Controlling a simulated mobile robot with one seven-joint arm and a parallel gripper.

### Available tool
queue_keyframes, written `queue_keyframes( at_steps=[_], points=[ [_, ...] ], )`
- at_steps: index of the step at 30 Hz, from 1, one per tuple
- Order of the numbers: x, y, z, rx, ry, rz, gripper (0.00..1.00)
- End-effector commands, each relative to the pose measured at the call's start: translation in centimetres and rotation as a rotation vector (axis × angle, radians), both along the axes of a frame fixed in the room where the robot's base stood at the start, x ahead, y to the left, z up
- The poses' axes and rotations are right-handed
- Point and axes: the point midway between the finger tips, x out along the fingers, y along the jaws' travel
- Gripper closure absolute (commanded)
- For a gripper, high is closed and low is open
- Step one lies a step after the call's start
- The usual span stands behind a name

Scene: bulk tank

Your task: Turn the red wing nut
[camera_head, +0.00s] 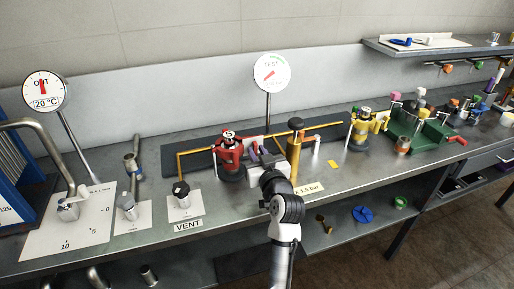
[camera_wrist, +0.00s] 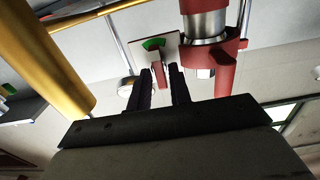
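In the head view, a red canister-like fitting (camera_head: 229,157) with a silver top stands on the bench, just left of my gripper (camera_head: 259,153). In the wrist view, the silver-and-red fitting (camera_wrist: 209,40) is at the upper right. A small red piece (camera_wrist: 160,74), likely the wing nut, shows between the two dark fingers of my gripper (camera_wrist: 162,86), in front of a pale plate with a green arc (camera_wrist: 153,44). The fingers stand apart with the red piece between them. I cannot tell whether they touch it.
A brass cylinder (camera_head: 295,157) stands close to the right of my gripper and fills the left of the wrist view (camera_wrist: 45,60). A TEST gauge (camera_head: 271,72) rises behind. A black VENT knob (camera_head: 181,189) is at the left, a yellow fitting (camera_head: 360,131) at the right.

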Motion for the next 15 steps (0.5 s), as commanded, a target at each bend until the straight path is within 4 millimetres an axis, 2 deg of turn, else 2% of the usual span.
queue_keyframes(
  at_steps=[4, 11, 12, 15],
  points=[
    [0.73, 0.23, 0.04, -0.001, 0.0, -0.001, 0.8],
    [0.8, 0.24, -0.04, -0.001, 0.0, -0.001, 0.8],
    [0.8, 0.24, -0.03, -0.001, 0.0, -0.001, 0.81],
    [0.78, 0.24, -0.03, -0.001, 0.0, -0.001, 0.94]
  ],
)
